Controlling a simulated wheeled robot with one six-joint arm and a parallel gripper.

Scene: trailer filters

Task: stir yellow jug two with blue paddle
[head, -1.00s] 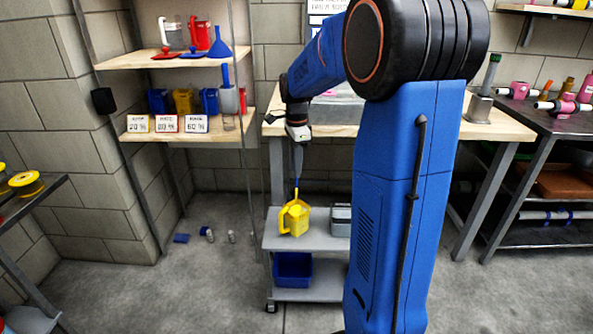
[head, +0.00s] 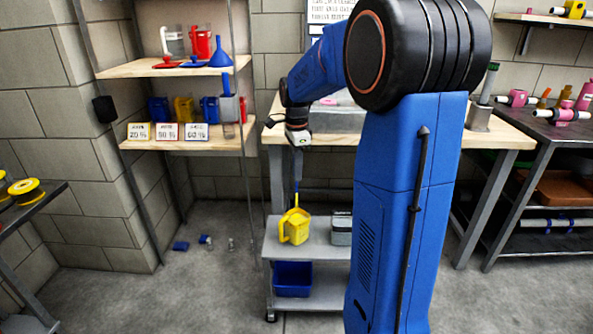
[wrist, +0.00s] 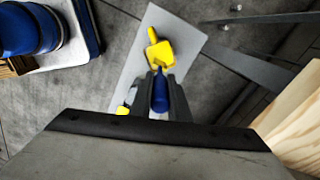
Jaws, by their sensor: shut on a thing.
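My gripper (head: 298,138) points down over the grey cart and is shut on the blue paddle (head: 298,168). The paddle hangs roughly upright; its blue handle (wrist: 160,94) shows between the fingers in the wrist view. A yellow jug (head: 296,230) stands on the cart's top shelf straight below, with its handle to the left. A thin yellow length below the blue handle reaches the jug's mouth in the head view. How deep it goes is hidden. A yellow shape, seemingly the jug (wrist: 160,54), lies just beyond the handle in the wrist view.
The cart (head: 268,250) has a grey container (head: 341,231) right of the jug and a blue bin (head: 293,278) below. A wooden workbench (head: 275,132) stands behind. Wall shelves (head: 135,70) at left hold jugs and a funnel. Small items (head: 181,246) lie on the floor.

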